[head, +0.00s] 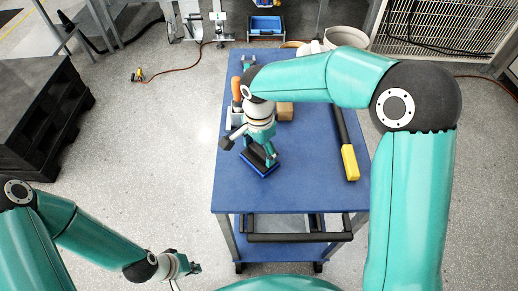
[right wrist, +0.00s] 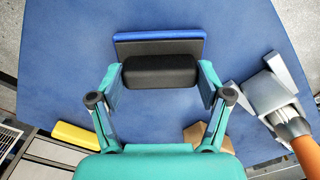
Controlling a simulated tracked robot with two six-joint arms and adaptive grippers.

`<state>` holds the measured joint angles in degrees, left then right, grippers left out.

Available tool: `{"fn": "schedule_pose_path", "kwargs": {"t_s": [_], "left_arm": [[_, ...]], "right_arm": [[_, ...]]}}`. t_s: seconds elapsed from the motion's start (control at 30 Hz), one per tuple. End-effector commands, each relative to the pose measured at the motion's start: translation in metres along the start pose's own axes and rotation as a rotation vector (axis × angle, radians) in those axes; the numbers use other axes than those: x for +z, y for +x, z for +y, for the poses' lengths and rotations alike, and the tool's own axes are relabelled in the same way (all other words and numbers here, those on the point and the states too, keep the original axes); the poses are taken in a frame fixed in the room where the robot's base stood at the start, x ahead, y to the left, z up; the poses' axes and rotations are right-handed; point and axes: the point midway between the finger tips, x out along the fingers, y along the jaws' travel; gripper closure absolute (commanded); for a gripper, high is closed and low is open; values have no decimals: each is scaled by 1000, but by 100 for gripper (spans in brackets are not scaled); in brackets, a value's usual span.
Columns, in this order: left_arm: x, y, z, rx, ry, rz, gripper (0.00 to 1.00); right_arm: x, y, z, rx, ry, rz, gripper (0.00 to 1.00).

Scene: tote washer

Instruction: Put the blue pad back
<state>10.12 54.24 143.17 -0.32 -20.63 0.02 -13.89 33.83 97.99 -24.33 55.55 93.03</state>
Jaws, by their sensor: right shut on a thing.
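The blue pad (head: 265,169) has a blue base and a black block on top. In the head view it is at the middle left of the blue table, under my right gripper (head: 261,156). In the right wrist view the two fingers of my right gripper (right wrist: 160,80) press on both ends of the black block, with the blue base (right wrist: 160,37) showing along its far edge. I cannot tell whether the pad touches the table top. My left gripper (head: 188,268) is low at the left, off the table and away from the pad; its fingers are too small to read.
A grey holder (right wrist: 268,92) with an orange-handled tool (right wrist: 297,145) stands beside the pad. A wooden block (head: 285,111) lies behind it. A black bar with a yellow end (head: 350,162) lies along the table's right side. The table's (head: 300,190) front part is clear.

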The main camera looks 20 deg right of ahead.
Motion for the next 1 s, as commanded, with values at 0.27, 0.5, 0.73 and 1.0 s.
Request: {"fn": "schedule_pose_path", "kwargs": {"t_s": [0.27, 0.5, 0.73, 1.0], "left_arm": [[0, 0, 0, 0, 0, 0, 100], [0, 0, 0, 0, 0, 0, 100], [0, 0, 0, 0, 0, 0, 100], [0, 0, 0, 0, 0, 0, 100]], "right_arm": [[0, 0, 0, 0, 0, 0, 15], [0, 0, 0, 0, 0, 0, 0], [0, 0, 0, 1, 0, 0, 0], [0, 0, 0, 0, 0, 0, 0]]}}
